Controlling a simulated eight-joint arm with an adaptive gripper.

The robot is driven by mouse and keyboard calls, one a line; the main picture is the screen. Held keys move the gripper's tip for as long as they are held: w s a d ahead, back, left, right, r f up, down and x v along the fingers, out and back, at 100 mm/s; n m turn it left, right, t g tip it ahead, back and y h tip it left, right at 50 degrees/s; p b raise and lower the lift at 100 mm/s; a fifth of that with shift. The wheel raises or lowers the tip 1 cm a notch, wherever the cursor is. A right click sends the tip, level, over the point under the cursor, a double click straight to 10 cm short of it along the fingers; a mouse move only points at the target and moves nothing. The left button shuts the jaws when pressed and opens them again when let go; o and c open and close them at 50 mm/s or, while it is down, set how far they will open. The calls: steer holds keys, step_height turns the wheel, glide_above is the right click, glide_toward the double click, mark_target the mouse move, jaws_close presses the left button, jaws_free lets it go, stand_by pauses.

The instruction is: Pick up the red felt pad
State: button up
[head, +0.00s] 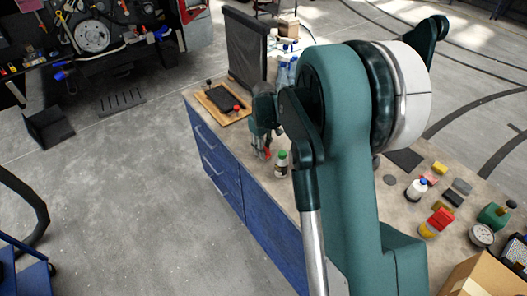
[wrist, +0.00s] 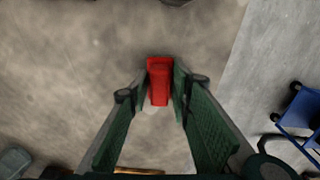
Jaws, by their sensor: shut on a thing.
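The red felt pad (wrist: 160,82) is between the fingertips of my gripper (wrist: 161,88) in the wrist view, with a finger against each side. In the head view my gripper (head: 261,146) points down over the near left part of the worktop, and a bit of the red pad (head: 267,154) shows at its tips. My gripper is shut on the pad. I cannot tell whether the pad touches the worktop.
A bottle with a green cap (head: 281,164) stands close to the right of my gripper on the worktop (head: 259,183). A wooden tray (head: 212,104) lies behind it. Several blocks and bottles stand at the right. My arm hides the middle.

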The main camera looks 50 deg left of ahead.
steer(key=shift+r, duration=5)
